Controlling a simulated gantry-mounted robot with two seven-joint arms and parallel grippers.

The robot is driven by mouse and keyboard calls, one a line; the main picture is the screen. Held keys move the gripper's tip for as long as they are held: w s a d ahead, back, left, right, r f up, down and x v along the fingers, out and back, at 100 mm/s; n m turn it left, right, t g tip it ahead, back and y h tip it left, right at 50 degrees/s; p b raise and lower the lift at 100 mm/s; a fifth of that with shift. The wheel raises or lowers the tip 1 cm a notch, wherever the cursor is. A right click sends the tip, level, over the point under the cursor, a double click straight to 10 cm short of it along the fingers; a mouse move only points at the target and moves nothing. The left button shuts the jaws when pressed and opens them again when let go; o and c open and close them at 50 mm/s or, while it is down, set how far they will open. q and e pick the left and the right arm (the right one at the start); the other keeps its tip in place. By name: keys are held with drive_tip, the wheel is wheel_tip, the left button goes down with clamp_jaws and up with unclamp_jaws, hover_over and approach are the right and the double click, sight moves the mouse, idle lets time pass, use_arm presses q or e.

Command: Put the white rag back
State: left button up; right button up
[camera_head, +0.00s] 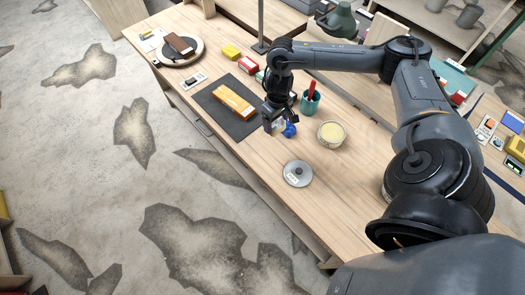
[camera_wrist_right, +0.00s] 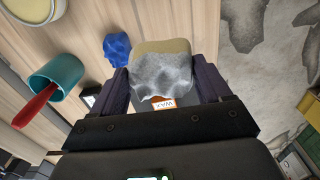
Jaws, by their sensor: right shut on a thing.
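My right gripper (camera_head: 279,121) is low over the workbench (camera_head: 240,150), beside a crumpled blue rag (camera_head: 289,131). In the right wrist view the gripper (camera_wrist_right: 163,85) has a finger on each side of a crumpled greyish-white rag (camera_wrist_right: 160,75) and is shut on it. A tan, rounded piece (camera_wrist_right: 165,46) shows just beyond the white rag; I cannot tell whether it is attached. A small label reading WAX (camera_wrist_right: 163,104) shows by the rag's near edge. The blue rag (camera_wrist_right: 117,50) is apart from the left finger. My left gripper is not in view.
A teal cup (camera_head: 310,104) with a red-handled tool and an open tin of pale yellow wax (camera_head: 331,134) stand close right. A dark mat (camera_head: 214,105) with an orange-yellow block (camera_head: 234,101) is at left.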

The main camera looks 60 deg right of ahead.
drive_tip(key=shift+s+d+f, duration=0.25)
drive_tip(key=shift+s+d, duration=0.05)
drive_tip(key=shift+s, duration=0.15)
drive_tip(key=shift+s+d+f, duration=0.2)
drive_tip(key=shift+s+d, duration=0.05)
drive_tip(key=shift+s, duration=0.15)
drive_tip(key=s+d+f+b, duration=0.1)
drive_tip(key=s+d+f, duration=0.1)
drive_tip(key=s+f, duration=0.25)
drive_tip(key=w+a+f, duration=0.1)
drive_tip(key=w+f, duration=0.1)
drive_tip(key=w, duration=0.1)
drive_tip(key=w+a+f+b, duration=0.1)
drive_tip(key=w+a+f, duration=0.1)
drive_tip(key=w, duration=0.1)
drive_tip(key=w+a+f+b, duration=0.1)
drive_tip(key=w+a, duration=0.1)
drive_tip(key=w, duration=0.1)
drive_tip(key=shift+w+a+f, duration=0.2)
drive_tip(key=shift+f, duration=0.2)
drive_tip(key=shift+f+b, duration=0.4)
drive_tip(key=shift+f, duration=1.65)
drive_tip(key=o, duration=0.9)
